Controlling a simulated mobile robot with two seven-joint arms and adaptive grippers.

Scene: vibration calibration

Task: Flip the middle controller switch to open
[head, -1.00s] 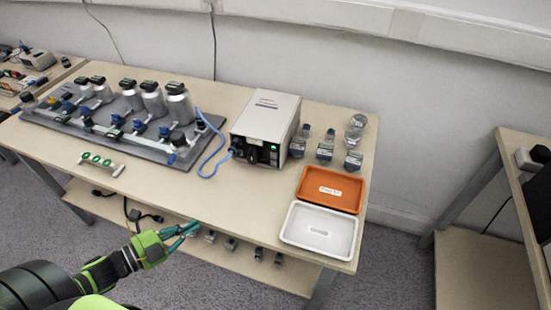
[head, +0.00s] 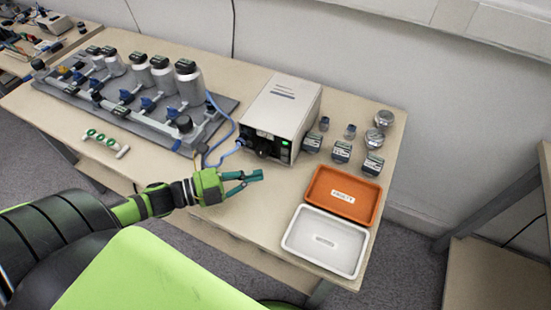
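A white controller box (head: 284,108) stands at the back middle of the table, with a lit green spot, a dark knob and a blue cable on its front. I cannot make out switch positions on either. My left gripper (head: 253,177) is over the table in front of the box, apart from it. My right gripper is not in view.
A grey board (head: 221,112) with metal bottles and blue valves fills the table's left. An orange tray (head: 368,216) and a white tray (head: 287,238) are at right. Several small jars and dark blocks (head: 341,151) stand behind them. Bare tabletop lies right of the strip.

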